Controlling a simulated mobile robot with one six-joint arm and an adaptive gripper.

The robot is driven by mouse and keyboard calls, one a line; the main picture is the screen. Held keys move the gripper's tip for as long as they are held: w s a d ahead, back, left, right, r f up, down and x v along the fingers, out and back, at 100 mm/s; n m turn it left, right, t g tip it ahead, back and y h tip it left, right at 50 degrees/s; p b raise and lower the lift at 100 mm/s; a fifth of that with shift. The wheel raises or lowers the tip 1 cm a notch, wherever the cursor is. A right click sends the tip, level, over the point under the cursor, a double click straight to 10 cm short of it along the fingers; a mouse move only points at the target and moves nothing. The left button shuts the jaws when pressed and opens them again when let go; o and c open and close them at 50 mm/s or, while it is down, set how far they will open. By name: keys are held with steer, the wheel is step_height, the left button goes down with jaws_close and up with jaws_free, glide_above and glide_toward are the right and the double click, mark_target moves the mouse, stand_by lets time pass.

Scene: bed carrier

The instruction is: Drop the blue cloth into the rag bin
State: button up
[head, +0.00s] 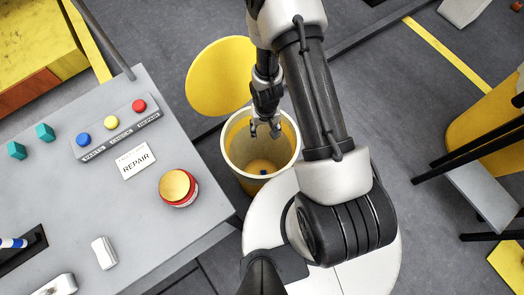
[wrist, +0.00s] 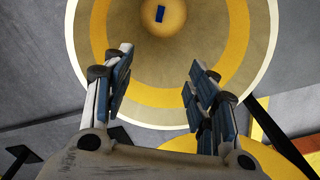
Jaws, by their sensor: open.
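My gripper (head: 265,129) is over the bin's opening, pointing down. In the wrist view its two fingers (wrist: 155,85) are spread wide with nothing between them. The cloth lies well below the fingertips, apart from them.
A yellow round lid (head: 220,76) stands tilted behind the bin. A grey repair bench (head: 130,200) with coloured buttons, teal blocks and a red-and-gold knob (head: 178,187) is at the left. A yellow container (head: 485,125) with black bars is at the right.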

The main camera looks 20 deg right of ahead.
step_height(320, 180, up, 12)
stand_by(0.5)
stand_by(0.3)
